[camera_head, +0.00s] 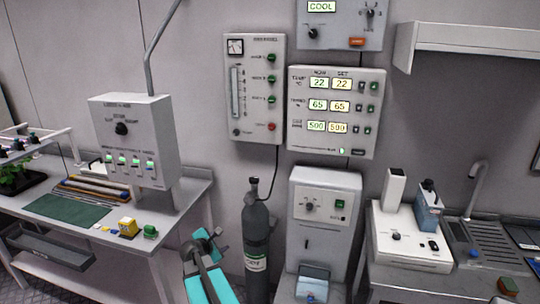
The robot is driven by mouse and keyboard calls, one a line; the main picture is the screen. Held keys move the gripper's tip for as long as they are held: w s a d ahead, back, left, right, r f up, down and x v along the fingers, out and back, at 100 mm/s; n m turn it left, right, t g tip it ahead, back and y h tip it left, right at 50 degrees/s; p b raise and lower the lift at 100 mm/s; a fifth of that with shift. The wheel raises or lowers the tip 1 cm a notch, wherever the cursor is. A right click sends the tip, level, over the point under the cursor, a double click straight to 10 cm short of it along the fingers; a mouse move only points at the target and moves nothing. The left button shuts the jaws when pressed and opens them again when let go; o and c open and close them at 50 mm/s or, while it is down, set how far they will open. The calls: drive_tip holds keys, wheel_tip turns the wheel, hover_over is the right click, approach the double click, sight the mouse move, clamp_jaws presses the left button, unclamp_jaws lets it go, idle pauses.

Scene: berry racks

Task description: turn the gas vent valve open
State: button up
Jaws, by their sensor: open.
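A dark gas cylinder (256,235) stands upright against the wall, with a valve fitting (253,187) on its top and a thin hose rising to a grey gauge panel (258,100). My teal and dark arm is at the bottom, left of the cylinder. My gripper (220,240) appears small at its upper end, open and apart from the cylinder, well below the panel; its fingertips are hard to make out.
A control panel with lit displays (337,74) hangs right of the gauge panel, above a grey dispenser cabinet (325,192). A box on a post (133,115) and a bench (190,187) stand at left. A counter with a sink (490,240) is at right.

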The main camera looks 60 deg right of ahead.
drive_tip(key=s+d+r+n+t+h+p, duration=0.1)
drive_tip(key=d+r+n+h, duration=0.1)
drive_tip(key=d+r, duration=0.6)
drive_tip(key=s+d+r+n+h+p, duration=0.15)
drive_tip(key=d+r, duration=0.35)
drive_tip(key=r, duration=0.7)
drive_tip(key=n+h+p, duration=0.2)
drive_tip(key=n+h, duration=0.1)
drive_tip(key=n, duration=0.3)
approach(272, 127)
drive_tip(key=v, duration=0.6)
drive_tip(key=shift+s+d+f+m+t, duration=0.15)
drive_tip(key=shift+f+m+t, duration=0.1)
drive_tip(key=shift+t, duration=0.15)
drive_tip(key=shift+p+x, duration=1.9)
drive_tip(key=shift+x, duration=4.9)
drive_tip(key=shift+r, duration=0.1)
drive_tip(key=shift+c, duration=0.4)
